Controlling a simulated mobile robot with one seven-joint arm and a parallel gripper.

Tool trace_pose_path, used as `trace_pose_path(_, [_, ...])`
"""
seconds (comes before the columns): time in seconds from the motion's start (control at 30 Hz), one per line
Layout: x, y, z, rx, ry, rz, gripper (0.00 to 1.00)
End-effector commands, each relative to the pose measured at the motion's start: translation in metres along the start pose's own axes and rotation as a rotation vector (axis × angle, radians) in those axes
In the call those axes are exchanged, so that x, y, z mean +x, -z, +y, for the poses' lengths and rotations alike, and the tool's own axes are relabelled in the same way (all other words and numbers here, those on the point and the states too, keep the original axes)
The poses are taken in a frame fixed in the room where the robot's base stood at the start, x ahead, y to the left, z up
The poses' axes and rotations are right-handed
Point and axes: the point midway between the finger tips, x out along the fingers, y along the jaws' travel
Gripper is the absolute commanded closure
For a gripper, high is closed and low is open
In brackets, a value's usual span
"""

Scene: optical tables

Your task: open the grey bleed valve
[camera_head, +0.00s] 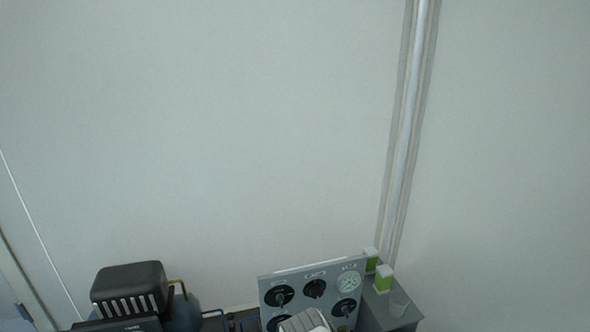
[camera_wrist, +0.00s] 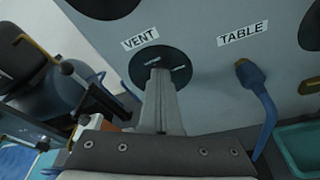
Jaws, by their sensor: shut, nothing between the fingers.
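In the wrist view, a black dial (camera_wrist: 141,62) under a "VENT" label bears two small white labels. My gripper (camera_wrist: 160,74) is shut, its grey fingers pointing at this dial and covering its lower middle. I cannot tell whether the fingertips touch it. No separate grey handle shows clearly on it; one may be hidden behind the fingers. I cannot tell which dial in the head view is the vent one.
A blue lever with a brass fitting (camera_wrist: 250,75) hangs under the "TABLE" label, right of my fingers. A teal tray (camera_wrist: 300,146) lies lower right. A black-topped compressor (camera_head: 130,285) stands left of the panel. Green-and-white blocks (camera_head: 383,279) sit at its right.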

Motion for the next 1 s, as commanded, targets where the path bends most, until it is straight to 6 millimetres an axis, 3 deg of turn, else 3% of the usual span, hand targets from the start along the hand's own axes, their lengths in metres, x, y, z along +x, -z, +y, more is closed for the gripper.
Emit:
trace_pose_path(0.73, [-0.003, -0.008, -0.006, -0.001, 0.001, 0.000, 1.00])
trace_pose_path(1.0, [-0.031, -0.002, -0.004, 0.000, 0.001, 0.002, 1.00])
